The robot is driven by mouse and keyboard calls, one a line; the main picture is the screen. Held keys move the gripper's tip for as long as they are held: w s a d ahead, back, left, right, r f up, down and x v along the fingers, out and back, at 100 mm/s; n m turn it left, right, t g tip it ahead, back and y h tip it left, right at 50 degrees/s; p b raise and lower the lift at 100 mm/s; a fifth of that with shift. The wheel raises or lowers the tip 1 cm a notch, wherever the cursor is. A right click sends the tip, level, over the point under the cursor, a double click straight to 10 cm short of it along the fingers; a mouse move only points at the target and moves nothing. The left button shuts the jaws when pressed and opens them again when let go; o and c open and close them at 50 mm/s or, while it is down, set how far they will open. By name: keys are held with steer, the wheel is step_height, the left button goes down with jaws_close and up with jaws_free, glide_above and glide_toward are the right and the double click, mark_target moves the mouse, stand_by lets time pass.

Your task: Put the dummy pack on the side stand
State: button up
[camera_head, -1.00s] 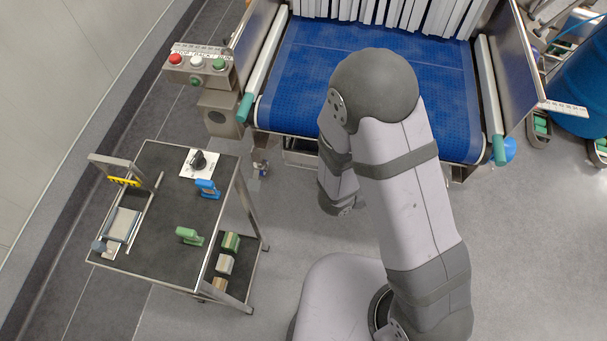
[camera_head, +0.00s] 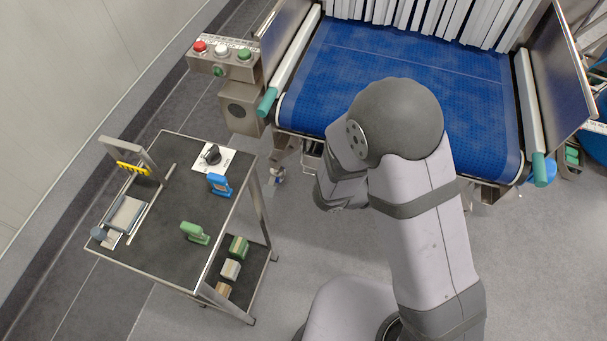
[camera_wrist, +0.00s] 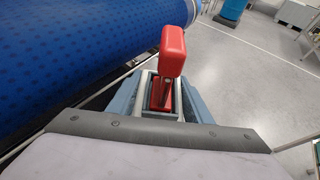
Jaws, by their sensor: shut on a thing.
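My gripper (camera_wrist: 162,97) shows in the wrist view, its fingers closed around a red piece (camera_wrist: 173,50). This piece has a rounded block at its top, a thin stem and a red lower part between the fingers. I cannot tell whether it is the dummy pack. In the head view my arm hides the gripper and the red piece. A dark-topped metal stand (camera_head: 165,238) is at the left. On it are a grey flat block (camera_head: 126,214) in a metal frame, a green piece (camera_head: 195,233) and a blue piece (camera_head: 220,185).
The blue conveyor belt (camera_head: 400,85) runs into a tunnel with white strip curtains (camera_head: 430,18). A button box (camera_head: 222,58) stands at its left corner. The stand's top also holds a white plate with a black knob (camera_head: 213,158). Its lower shelf holds several small blocks (camera_head: 230,269).

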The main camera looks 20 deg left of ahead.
steer(key=shift+m+g, duration=0.3)
steer(key=shift+m, duration=0.1)
steer(key=a+r, duration=0.3)
steer(key=shift+s+a+r, duration=0.2)
steer(key=shift+s+a, duration=0.05)
steer(key=shift+s, duration=0.15)
steer(key=s+a+r+n+t+y+b, duration=0.1)
steer(key=a+r+n+t+y+b, duration=0.15)
steer(key=a, duration=2.05)
step_height(320, 180, up, 11)
steer(key=n+t+y+b, duration=0.4)
steer(key=n+y+b, duration=0.1)
steer(key=n+y, duration=0.45)
glide_above(171, 213)
steer(key=shift+h, duration=0.4)
step_height(171, 213, down, 14)
steer(key=shift+r, duration=0.1)
steer(key=shift+f+p, duration=0.55)
steer(key=shift+f, duration=1.4)
